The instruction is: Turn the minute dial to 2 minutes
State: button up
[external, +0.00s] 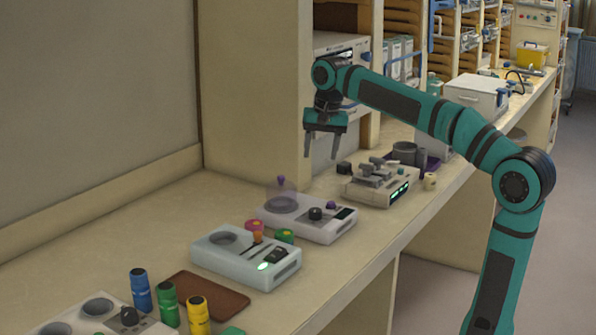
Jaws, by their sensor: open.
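My gripper (321,155) points down with its two fingers apart and nothing between them. It hangs above the counter, close to the tall beige panel and up from the white device with a clear purple-tinted dome. That device has a black knob (315,213), a small purple knob (331,205) and a dark display (345,213). Another black knob (128,316) stands on the device at the lower left. No dial markings are readable, so I cannot tell which knob is the minute dial or where it is set. My gripper touches none of them.
A white device with a green light (286,272) stands nearer on the counter (350,262). A brown mat (208,296) and blue, green and yellow cylinders stand at the lower left. A grey device with a green display (370,190) sits right of my gripper.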

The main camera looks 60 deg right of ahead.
aim_at(316, 210)
jog(key=shift+m+g, duration=0.4)
jog(key=shift+g, duration=0.2)
jog(key=f, duration=0.5)
jog(key=w+f, duration=0.1)
jog(key=f, duration=1.1)
jog(key=shift+w+d, duration=0.15)
jog(key=shift+w, duration=0.15)
jog(key=shift+c, duration=0.2)
jog(key=c, duration=0.9)
